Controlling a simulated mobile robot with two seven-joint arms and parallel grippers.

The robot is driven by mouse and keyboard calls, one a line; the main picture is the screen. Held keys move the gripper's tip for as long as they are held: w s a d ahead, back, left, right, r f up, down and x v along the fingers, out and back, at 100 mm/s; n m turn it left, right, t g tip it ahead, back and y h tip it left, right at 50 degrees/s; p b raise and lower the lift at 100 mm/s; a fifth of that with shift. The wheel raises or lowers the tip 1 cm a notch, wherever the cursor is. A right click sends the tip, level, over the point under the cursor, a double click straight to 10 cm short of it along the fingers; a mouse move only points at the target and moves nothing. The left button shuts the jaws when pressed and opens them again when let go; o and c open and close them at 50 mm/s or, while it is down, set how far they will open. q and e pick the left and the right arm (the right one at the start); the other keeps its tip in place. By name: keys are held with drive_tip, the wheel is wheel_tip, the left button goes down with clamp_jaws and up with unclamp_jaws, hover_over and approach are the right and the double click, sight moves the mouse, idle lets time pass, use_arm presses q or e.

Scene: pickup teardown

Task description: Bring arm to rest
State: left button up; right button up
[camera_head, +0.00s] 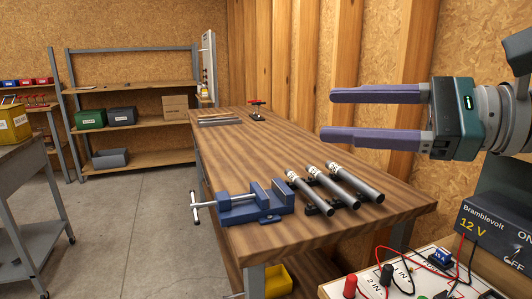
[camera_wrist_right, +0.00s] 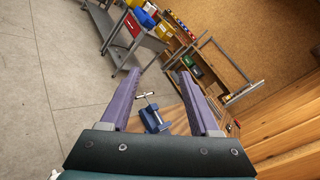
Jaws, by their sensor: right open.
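My right gripper (camera_head: 324,115) comes in from the right in the head view, with two long purple fingers spread apart. It is open and empty, raised above the right side of the wooden workbench (camera_head: 235,165). The right wrist view also shows its two fingers (camera_wrist_right: 160,90) apart with nothing between their tips but the distant room. A blue vise (camera_head: 250,205) sits on the bench's near left edge and also shows small in the wrist view (camera_wrist_right: 153,118). My left gripper is in neither view.
Several metal cylinders (camera_head: 347,184) lie on black holders beside the vise. A Bramblevolt 12 V box (camera_head: 490,225) and a white wired board (camera_head: 335,290) are at the lower right. Shelves (camera_head: 130,88) stand at the back, a grey cart (camera_head: 30,150) at left. The floor between is clear.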

drive_tip(key=w+d+r+m+t+h, duration=0.8)
drive_tip(key=d+m+t, duration=0.45)
drive_tip(key=m, duration=0.75)
drive_tip(key=w+d+f+m+h, duration=0.1)
drive_tip(key=w+d+m+h, duration=0.2)
drive_tip(key=d+m+h, duration=0.9)
drive_tip(key=s+d+f+m+g+h, duration=0.1)
drive_tip(key=s+d+f+m+g, duration=0.1)
drive_tip(key=f+m+g, duration=0.35)
drive_tip(key=s+d+f+m+g+h, duration=0.1)
drive_tip(key=d+f+m+g+h, duration=0.15)
drive_tip(key=f+m, duration=0.65)
drive_tip(key=s+a+f+m+g+y, duration=0.3)
drive_tip(key=s+f+m+g+y, duration=0.1)
drive_tip(key=s+f+m+g, duration=0.7)
drive_tip(key=s+a+f+n+t+y, duration=0.25)
drive_tip(key=s+a+f, duration=0.25)
drive_tip(key=s+a, duration=0.55)
drive_tip(key=s+a+r+n+y, duration=0.15)
drive_tip(key=s+a, duration=0.45)
drive_tip(key=s, duration=0.7)
wheel_tip(320, 180, up, 38)
drive_tip(key=s+p, duration=0.1)
drive_tip(key=p, duration=3.7)
drive_tip(key=shift+s+a+r, duration=0.2)
drive_tip(key=shift+a+r, duration=0.05)
drive_tip(key=shift+a, duration=0.15)
